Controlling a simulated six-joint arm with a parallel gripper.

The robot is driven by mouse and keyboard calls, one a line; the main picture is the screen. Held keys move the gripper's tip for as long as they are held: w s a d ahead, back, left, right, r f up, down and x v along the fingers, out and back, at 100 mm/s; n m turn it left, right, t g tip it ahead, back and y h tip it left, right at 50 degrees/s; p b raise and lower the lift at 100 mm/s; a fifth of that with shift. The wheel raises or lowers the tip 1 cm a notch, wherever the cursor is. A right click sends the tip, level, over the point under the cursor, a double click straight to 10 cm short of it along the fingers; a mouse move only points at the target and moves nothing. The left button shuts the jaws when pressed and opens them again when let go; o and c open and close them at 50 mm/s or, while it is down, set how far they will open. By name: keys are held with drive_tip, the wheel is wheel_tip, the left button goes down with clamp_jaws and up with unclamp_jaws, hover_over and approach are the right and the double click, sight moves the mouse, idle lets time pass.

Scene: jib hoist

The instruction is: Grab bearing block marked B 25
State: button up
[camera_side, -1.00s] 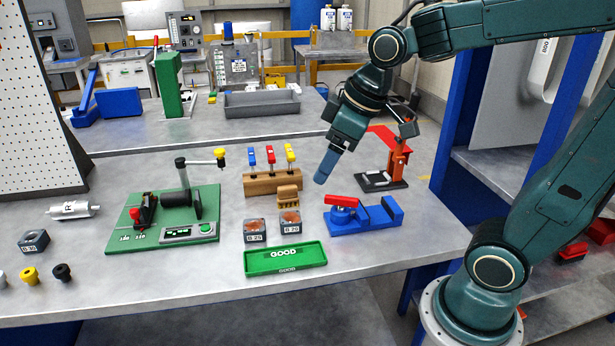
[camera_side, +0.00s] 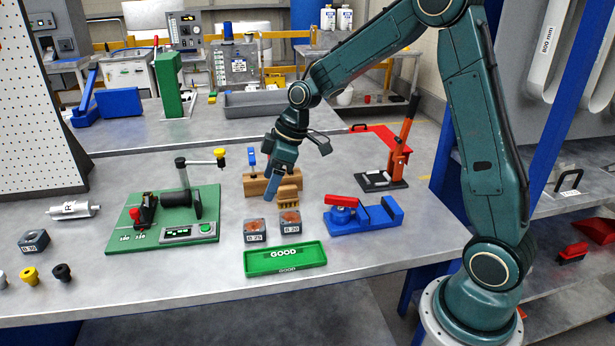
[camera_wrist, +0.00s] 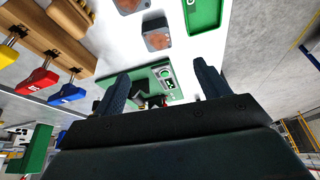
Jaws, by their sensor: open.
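The bearing block marked B 25 (camera_side: 255,231) is a dark block with a rusty top and a white label, standing on the bench behind the green tray. A similar block (camera_side: 289,222) stands right of it; its label starts with B 2, its last digit unclear. My gripper (camera_side: 270,194) points down above the bench, behind and above these blocks, near the wooden rack. It is open and empty. In the wrist view, its fingers (camera_wrist: 161,78) stand apart, with the B 25 block (camera_wrist: 157,35) beyond them and the second block (camera_wrist: 130,5) at the top edge.
The GOOD tray (camera_side: 286,262) is in front of the blocks. The wooden rack (camera_side: 258,185) with coloured handles stands behind, a green board fixture (camera_side: 150,232) left, a blue vise (camera_side: 365,218) right. Another block marked B 30 (camera_side: 33,241) sits far left.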

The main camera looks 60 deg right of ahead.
drive_tip(key=shift+w+d+f, duration=0.1)
drive_tip(key=shift+w+f, duration=0.2)
drive_tip(key=shift+f, duration=0.05)
hover_over(253, 228)
drive_tip(key=s+d, duration=0.1)
drive_tip(key=s, duration=0.1)
drive_tip(key=shift+w+f, duration=0.15)
drive_tip(key=shift+f, duration=1.85)
drive_tip(key=shift+w+f, duration=0.1)
drive_tip(key=shift+f, duration=1.85)
drive_tip(key=shift+x, duration=1.9)
drive_tip(key=shift+f, duration=0.75)
drive_tip(key=shift+c, duration=0.2)
